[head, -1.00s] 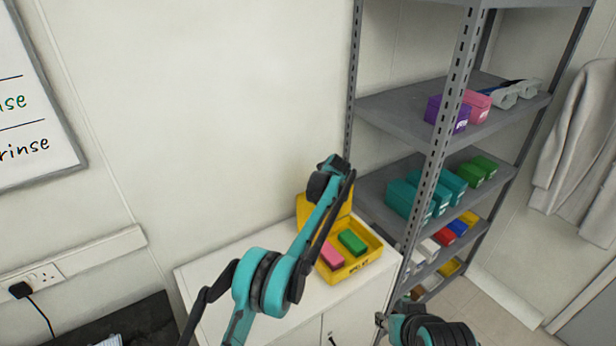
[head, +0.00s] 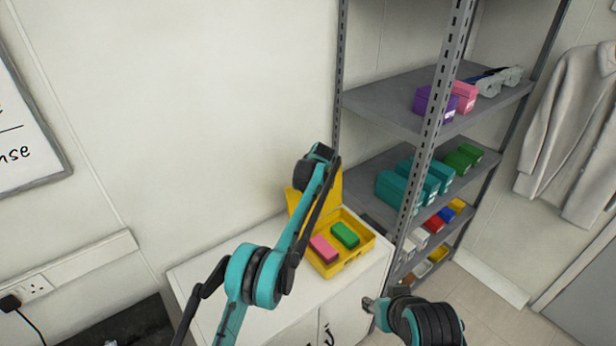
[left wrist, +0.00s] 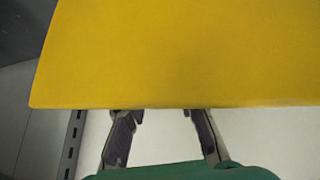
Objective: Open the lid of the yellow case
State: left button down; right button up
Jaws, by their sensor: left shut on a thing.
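The yellow case (head: 352,264) stands on the white cabinet, with a pink block (head: 323,247) and a green block (head: 344,234) inside. Its lid (head: 334,188) stands raised at the back of the case, and the inside is in plain view. My left arm crosses in front of the lid and hides part of it. The lid also fills the top of the left wrist view (left wrist: 170,55). My left gripper (left wrist: 160,112) is shut on the lid at its edge. My right gripper (head: 370,303) is low, right of the cabinet, and its fingers are not clear.
The white cabinet top (head: 215,270) is bare left of the case. A grey shelf rack (head: 385,108) with coloured boxes stands close to the right of the case. A wall is behind the cabinet. A dark surface (head: 125,325) lies at lower left.

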pick_arm(q)
jog(key=shift+s+a+f, duration=0.15)
jog(key=shift+a+f, duration=0.1)
jog(key=shift+f, duration=0.2)
jog(key=c, duration=1.3)
grip_release()
jog(key=shift+o, duration=0.7)
jog(key=shift+w+a+f, duration=0.1)
jog(key=shift+w+a, duration=0.05)
jog(key=shift+w, duration=0.1)
jog(key=v, duration=1.2)
jog(key=shift+r, duration=0.25)
